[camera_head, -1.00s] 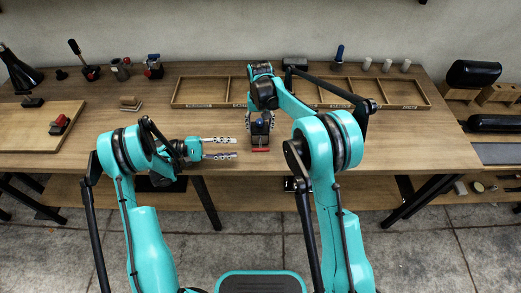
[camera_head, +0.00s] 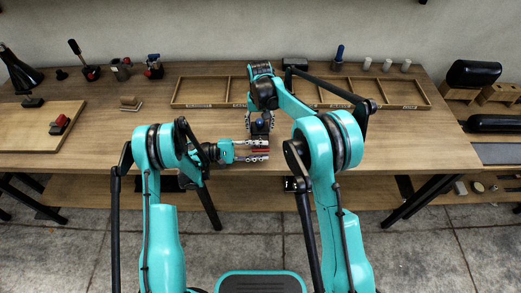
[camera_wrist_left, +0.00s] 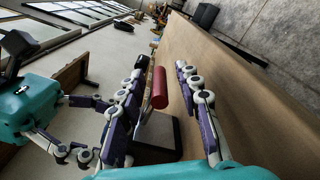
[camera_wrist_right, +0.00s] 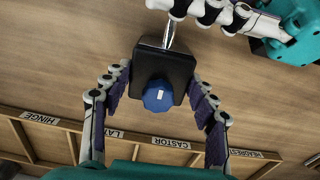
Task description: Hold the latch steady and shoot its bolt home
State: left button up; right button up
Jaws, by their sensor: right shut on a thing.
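The latch (camera_wrist_right: 166,68) is a black block with a blue knob (camera_wrist_right: 158,95) on top and a metal rod (camera_wrist_right: 169,36) at one end. In the head view the latch (camera_head: 259,128) sits near the table's front edge. My right gripper (camera_wrist_right: 160,80) is shut on the block, a finger on each side. The bolt's red handle (camera_wrist_left: 159,88) lies between the fingers of my left gripper (camera_wrist_left: 162,72). Those fingers are open, with gaps visible beside the handle. The head view shows my left gripper (camera_head: 262,150) reaching in from the left, partly covering the handle.
A shallow divided wooden tray (camera_head: 215,105) with labelled compartments lies behind the latch. A board (camera_head: 30,140) with a red-topped clamp (camera_head: 59,124) is at left. Several small tools stand along the back. The table left of the latch is mostly clear.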

pick_arm(q)
jog(key=shift+d, duration=0.1)
grip_shut()
jog(key=shift+w, duration=1.75)
grip_release()
jog(key=a, duration=1.2)
jog(key=shift+s+a, duration=0.1)
jog(key=shift+s, duration=0.15)
pick_arm(e)
jog(key=o, duration=1.6)
